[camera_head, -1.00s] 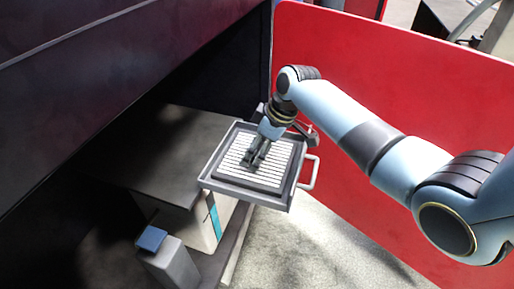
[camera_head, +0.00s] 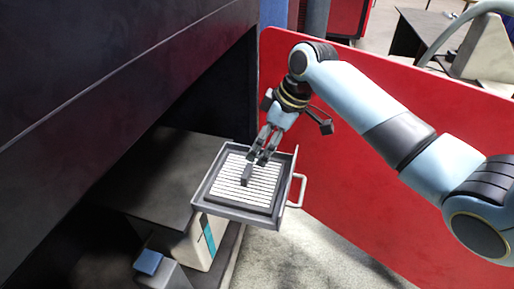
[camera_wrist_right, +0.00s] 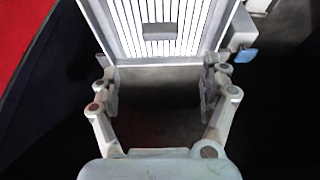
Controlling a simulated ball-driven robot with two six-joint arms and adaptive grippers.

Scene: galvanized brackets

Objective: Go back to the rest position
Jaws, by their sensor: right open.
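A small dark grey bracket (camera_head: 247,174) lies on the white slatted surface of a grey tray (camera_head: 237,214) with a side handle. In the right wrist view the bracket (camera_wrist_right: 159,31) lies on the slats beyond the fingertips, apart from them. My right gripper (camera_head: 260,158) is above the tray, pointing down, near the bracket's far end. It is open and empty; the right wrist view shows its two fingers (camera_wrist_right: 161,88) spread with nothing between them. My left gripper is in neither view.
A red panel (camera_head: 385,140) stands behind and right of my right arm. A dark cabinet wall (camera_head: 110,75) overhangs the left side. A grey box-like unit (camera_head: 160,180) sits left of the tray, with a blue-topped post (camera_head: 148,262) in front. Pale floor lies open at lower right.

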